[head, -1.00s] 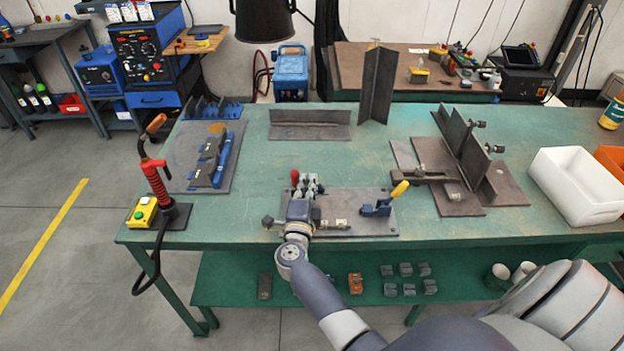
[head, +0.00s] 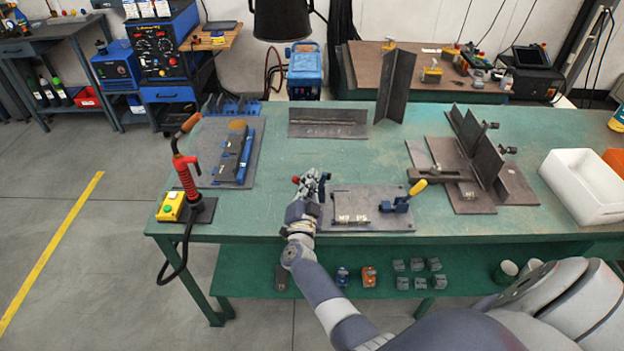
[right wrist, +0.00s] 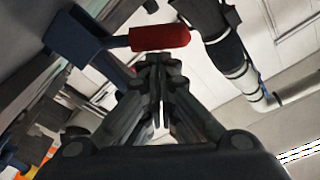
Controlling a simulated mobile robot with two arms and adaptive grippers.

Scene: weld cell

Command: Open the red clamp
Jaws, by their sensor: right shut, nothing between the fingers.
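The red clamp stands at the left end of a grey fixture plate (head: 372,216) on the green bench. Its red handle tip (head: 295,179) shows just left of my right gripper (head: 311,177). An upright blue part (head: 324,182) shows just right of the gripper; the gripper hides much between them. In the right wrist view, the red handle (right wrist: 160,37) sticks out from a blue clamp body (right wrist: 75,38). My closed, empty right fingertips (right wrist: 157,62) are close to the handle; I cannot tell whether they touch. My left gripper is out of view.
A blue clamp with a yellow handle (head: 418,187) sits on the plate's right side. Steel angle parts (head: 470,160) and a white bin (head: 580,190) are right.

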